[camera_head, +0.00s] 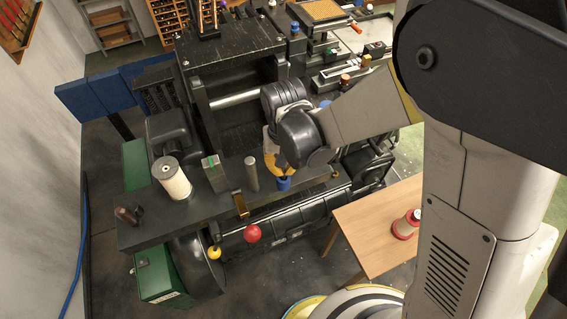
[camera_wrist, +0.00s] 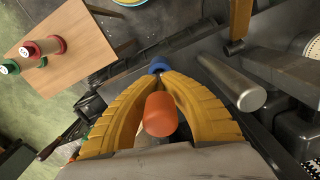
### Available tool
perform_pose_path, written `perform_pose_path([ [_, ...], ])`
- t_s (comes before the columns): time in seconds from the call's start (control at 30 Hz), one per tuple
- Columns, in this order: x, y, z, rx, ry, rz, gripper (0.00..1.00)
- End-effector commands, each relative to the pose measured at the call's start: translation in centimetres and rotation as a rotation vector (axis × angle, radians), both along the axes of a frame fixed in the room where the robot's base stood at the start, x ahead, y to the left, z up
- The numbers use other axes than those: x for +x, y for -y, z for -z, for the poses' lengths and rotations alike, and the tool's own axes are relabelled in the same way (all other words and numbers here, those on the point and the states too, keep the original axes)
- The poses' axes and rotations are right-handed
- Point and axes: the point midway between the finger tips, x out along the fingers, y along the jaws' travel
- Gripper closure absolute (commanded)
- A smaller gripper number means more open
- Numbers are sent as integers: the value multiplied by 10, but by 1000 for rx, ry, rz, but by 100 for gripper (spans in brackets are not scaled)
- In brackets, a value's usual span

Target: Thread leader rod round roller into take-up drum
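My gripper (camera_head: 284,178), with yellow ribbed fingers, points down over the front of the black machine; its fingertips also show in the wrist view (camera_wrist: 160,73). The fingers close around an orange round-ended piece (camera_wrist: 160,115), which looks like the leader rod's end. A blue piece (camera_wrist: 159,66) shows just beyond the tips; I cannot tell if it belongs to the rod. A grey metal roller (camera_head: 251,173) stands upright left of my gripper; in the wrist view it is on the right (camera_wrist: 232,85), apart from the fingers. A pale spool (camera_head: 172,180) stands further left. I cannot identify the take-up drum for certain.
A red ball knob (camera_head: 252,233) and a yellow one (camera_head: 215,252) stick out in front.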

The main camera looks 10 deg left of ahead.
Motion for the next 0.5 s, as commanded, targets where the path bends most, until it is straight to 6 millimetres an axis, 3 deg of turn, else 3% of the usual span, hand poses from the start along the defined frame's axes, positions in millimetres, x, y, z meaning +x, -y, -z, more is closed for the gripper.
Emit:
perform_pose_path([
  [0.17, 0, 0, -10, 0, 0, 0, 100],
  [0.5, -1, 0, -79, 0, 0, 0, 100],
])
